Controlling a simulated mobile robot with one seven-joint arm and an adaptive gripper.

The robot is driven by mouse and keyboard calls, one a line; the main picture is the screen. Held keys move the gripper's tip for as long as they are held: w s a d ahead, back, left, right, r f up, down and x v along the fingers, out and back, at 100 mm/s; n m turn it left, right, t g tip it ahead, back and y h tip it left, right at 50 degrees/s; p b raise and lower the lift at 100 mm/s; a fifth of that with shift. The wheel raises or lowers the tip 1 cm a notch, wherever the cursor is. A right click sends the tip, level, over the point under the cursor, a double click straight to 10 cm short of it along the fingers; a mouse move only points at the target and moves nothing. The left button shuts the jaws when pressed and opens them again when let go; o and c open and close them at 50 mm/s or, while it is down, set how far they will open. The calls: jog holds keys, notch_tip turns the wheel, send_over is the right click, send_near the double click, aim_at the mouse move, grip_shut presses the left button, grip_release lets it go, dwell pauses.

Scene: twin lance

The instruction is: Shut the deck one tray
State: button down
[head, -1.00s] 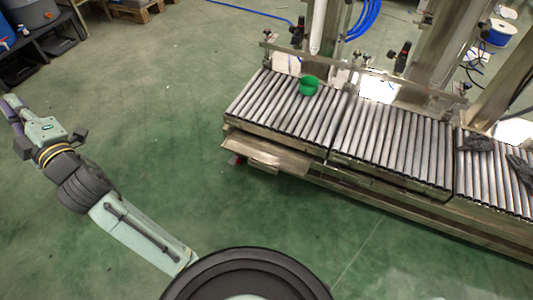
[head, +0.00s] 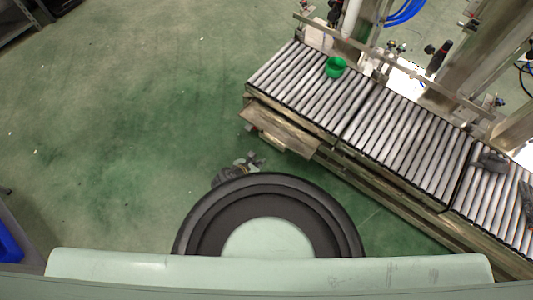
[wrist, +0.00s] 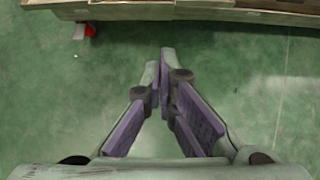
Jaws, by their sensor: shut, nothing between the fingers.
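The deck one tray (head: 280,130) is a flat metal tray sticking out from under the first roller deck (head: 310,88), at its left end, in the head view. My gripper (wrist: 158,60) is shut and empty in the wrist view, its purple-padded fingers meeting above the green floor. In the head view part of my arm's end shows just short of the tray, apart from it, mostly hidden by my round body part. At the top of the wrist view a brown metal edge (wrist: 130,10) runs across, beyond the fingertips; I cannot tell which part it is.
A green cup (head: 335,67) stands on the first deck's rollers. Further decks run to the lower right, with dark gloves (head: 490,162) on one. A small red item (wrist: 88,30) is by the edge in the wrist view. Green floor to the left is clear.

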jog(key=w+d+f+b, duration=0.6)
jog(key=w+b, duration=0.2)
jog(key=shift+w, duration=0.2)
jog(key=shift+w, duration=0.1)
jog(key=w+d, duration=0.2)
jog(key=w, duration=0.1)
jog(key=w+d, duration=0.2)
jog(key=w, duration=0.1)
jog(key=w+d, duration=0.2)
jog(key=w, duration=0.1)
jog(key=shift+d, duration=0.25)
jog(key=shift+s, duration=0.1)
